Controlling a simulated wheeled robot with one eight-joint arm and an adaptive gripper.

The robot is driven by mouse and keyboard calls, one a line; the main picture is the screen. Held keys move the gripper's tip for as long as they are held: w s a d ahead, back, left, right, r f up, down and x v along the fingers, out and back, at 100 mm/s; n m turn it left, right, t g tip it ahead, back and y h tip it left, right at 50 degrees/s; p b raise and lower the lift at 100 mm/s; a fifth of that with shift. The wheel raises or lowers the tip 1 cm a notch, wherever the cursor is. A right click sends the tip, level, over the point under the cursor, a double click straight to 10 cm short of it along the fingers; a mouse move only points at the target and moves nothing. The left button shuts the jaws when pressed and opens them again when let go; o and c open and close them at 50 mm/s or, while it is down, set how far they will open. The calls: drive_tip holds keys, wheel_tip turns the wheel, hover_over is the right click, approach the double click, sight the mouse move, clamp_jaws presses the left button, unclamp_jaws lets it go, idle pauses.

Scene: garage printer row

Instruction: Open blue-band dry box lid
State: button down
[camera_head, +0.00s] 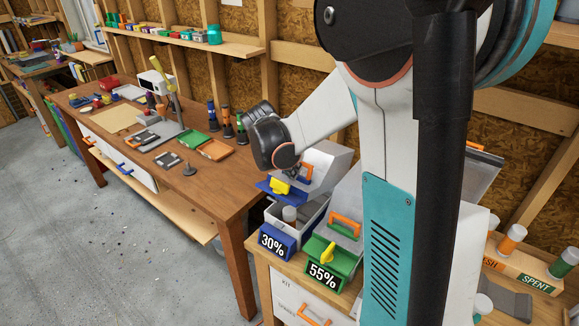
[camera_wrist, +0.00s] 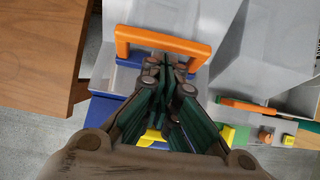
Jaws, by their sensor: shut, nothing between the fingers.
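The blue-band dry box (camera_head: 275,242), labelled 30%, stands on the wooden stand. Its lid (camera_head: 327,160) is raised and tilted back, with a blue front band, a yellow latch (camera_head: 280,186) and an orange handle. A pale round item shows inside the box. In the wrist view my gripper (camera_wrist: 167,68) is shut and empty, with its fingertips at the lid's orange handle (camera_wrist: 160,44). I cannot tell whether they touch it. The yellow latch shows partly behind the fingers in the wrist view (camera_wrist: 150,137). In the head view my arm mostly hides the gripper.
A green-band box (camera_head: 328,262), labelled 55%, stands close on the right with its lid down. A wooden workbench (camera_head: 185,165) with tools and trays is on the left.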

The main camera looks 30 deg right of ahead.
drive_tip(key=shift+d+f, duration=0.1)
drive_tip(key=shift+f, duration=0.1)
drive_tip(key=shift+w+d+r, duration=0.1)
drive_tip(key=shift+d+r, duration=0.1)
drive_tip(key=shift+r, duration=0.2)
drive_tip(key=w+d+r+g+y+p, duration=0.1)
drive_tip(key=w+d+r+y+p, duration=0.1)
drive_tip(key=d+r, duration=0.3)
drive_tip(key=w+d+r+g+y+p, duration=0.1)
drive_tip(key=w+d+r+y+p, duration=0.2)
drive_tip(key=d, duration=0.6)
drive_tip(key=shift+r+y+p, duration=0.3)
drive_tip(key=shift+r+p, duration=0.75)
drive_tip(key=shift+r, duration=0.15)
drive_tip(key=shift+a, duration=0.1)
